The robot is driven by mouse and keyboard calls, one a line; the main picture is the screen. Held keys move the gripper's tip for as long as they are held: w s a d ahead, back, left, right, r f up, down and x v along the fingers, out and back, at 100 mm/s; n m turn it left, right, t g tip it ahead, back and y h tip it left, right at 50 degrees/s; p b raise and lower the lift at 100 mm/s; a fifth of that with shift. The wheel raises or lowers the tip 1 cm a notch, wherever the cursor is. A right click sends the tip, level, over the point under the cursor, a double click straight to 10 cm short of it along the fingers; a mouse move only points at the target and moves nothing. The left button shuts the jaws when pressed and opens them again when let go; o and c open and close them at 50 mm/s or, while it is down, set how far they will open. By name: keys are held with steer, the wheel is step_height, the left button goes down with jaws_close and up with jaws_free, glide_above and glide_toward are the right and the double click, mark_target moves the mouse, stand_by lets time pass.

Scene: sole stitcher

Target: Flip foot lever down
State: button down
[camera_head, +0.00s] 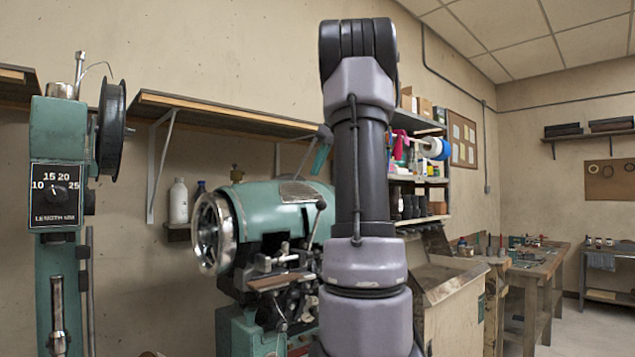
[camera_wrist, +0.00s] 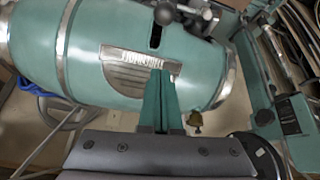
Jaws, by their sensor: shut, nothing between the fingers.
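The sole stitcher (camera_head: 262,208) has a rounded teal body with a bright handwheel at its left end. A lever with a dark knob (camera_head: 320,205) stands upright at its front right; I cannot be sure it is the foot lever. In the wrist view the teal body (camera_wrist: 95,50) fills the upper part, and a round knob (camera_wrist: 163,15) shows at the top edge beside a dark slot. My gripper (camera_head: 318,170) has teal fingers, pointing down above the right part of the stitcher. In the wrist view my gripper (camera_wrist: 157,75) is shut and empty over the lettered plate.
A teal column with a dial (camera_head: 56,190) stands at the left. A wall shelf (camera_head: 220,112) runs behind the stitcher. A grey-topped cabinet (camera_head: 450,285) and a workbench (camera_head: 545,265) are at the right. My arm hides part of the middle.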

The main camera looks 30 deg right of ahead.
steer(key=f, duration=0.8)
steer(key=shift+w+f, duration=0.3)
steer(key=shift+w, duration=0.05)
